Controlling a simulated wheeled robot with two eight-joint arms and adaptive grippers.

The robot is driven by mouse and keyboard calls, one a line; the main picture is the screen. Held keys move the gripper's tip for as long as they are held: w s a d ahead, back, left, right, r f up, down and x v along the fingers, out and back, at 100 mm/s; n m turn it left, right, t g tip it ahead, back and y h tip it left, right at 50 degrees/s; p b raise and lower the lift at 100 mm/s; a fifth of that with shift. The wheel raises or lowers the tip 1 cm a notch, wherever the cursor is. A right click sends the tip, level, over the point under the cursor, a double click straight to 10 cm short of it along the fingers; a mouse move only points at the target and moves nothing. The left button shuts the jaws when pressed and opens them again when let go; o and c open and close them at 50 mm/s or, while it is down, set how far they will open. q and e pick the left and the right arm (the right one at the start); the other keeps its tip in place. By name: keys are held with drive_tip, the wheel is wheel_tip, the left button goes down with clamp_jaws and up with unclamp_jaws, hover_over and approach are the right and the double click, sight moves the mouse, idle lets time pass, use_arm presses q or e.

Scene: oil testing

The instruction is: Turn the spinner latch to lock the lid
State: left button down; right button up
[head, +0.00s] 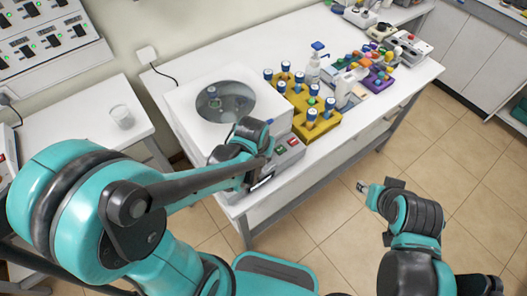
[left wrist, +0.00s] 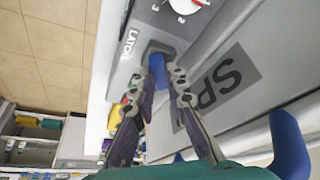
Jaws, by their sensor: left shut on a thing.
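The spinner (head: 187,122) is a white box on the table at centre left. Its white lid, with a round dark window (head: 225,101), appears to lie flat on top. The latch is a blue knob (left wrist: 157,73) beside the printed word LATCH in the left wrist view. My left gripper (left wrist: 165,76) is shut on this blue latch, with one finger on each side.
A yellow rack (head: 314,130) with several blue-capped vials stands right of the spinner. White bottles (head: 313,70) and a purple rack (head: 379,80) stand further right. Red and green buttons (head: 287,145) are on the spinner's front, close to my left wrist. Floor at right is clear.

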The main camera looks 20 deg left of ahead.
idle(0.4)
use_arm(q)
drive_tip(key=c, duration=1.5)
unclamp_jaws()
drive_tip(key=shift+c, duration=0.2)
drive_tip(key=v, duration=1.2)
